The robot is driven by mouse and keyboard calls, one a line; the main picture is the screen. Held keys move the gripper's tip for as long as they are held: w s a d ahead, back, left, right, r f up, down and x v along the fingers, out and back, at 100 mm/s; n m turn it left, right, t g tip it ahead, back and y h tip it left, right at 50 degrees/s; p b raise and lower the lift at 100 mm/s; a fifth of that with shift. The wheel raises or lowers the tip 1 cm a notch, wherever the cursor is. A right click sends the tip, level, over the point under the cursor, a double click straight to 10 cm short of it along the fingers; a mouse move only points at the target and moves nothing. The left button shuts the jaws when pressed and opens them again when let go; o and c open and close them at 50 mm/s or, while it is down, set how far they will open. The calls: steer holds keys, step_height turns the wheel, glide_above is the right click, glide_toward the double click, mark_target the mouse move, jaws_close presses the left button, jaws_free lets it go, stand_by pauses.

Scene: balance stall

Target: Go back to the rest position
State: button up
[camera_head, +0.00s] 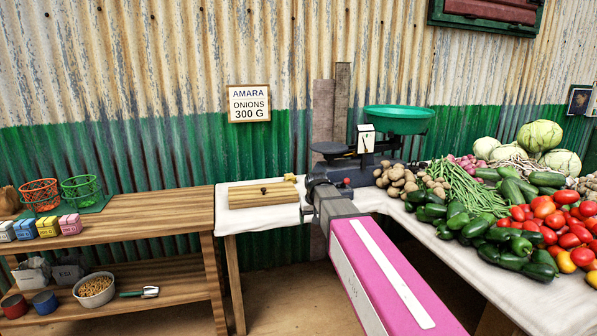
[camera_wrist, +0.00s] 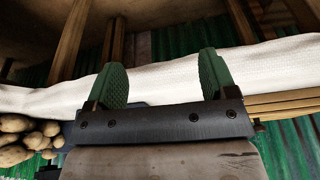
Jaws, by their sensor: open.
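My gripper (camera_head: 306,212) is at the front edge of the white-clothed table (camera_head: 275,216), between the wooden board and the balance scale. In the wrist view, the green finger pads of my gripper (camera_wrist: 162,78) stand wide apart with nothing between them. The white cloth (camera_wrist: 160,75) passes behind the fingers. My arm with its pink casing reaches in from the lower right of the head view. The balance scale (camera_head: 366,140) carries a green pan (camera_head: 398,118) that looks empty, and my arm hides part of its base.
A wooden board (camera_head: 262,194) lies left of my gripper. Potatoes (camera_head: 397,178), beans, peppers (camera_head: 458,222) and tomatoes (camera_head: 568,236) crowd the table to the right. A wooden shelf (camera_head: 165,213) with baskets and small boxes stands at left. A sign (camera_head: 249,103) reads AMARA ONIONS 300 G.

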steer(key=s+d+f+m+g, duration=0.1)
steer(key=s+d+f, duration=0.5)
steer(key=s, duration=0.5)
steer(key=s+d+f+m+g, duration=0.1)
steer(key=s+d+f, duration=0.6)
steer(key=s+f, duration=0.3)
steer(key=shift+s+d+f+g+h, duration=0.15)
steer(key=shift+s+f+g+h, duration=0.2)
steer(key=shift+f+g, duration=0.1)
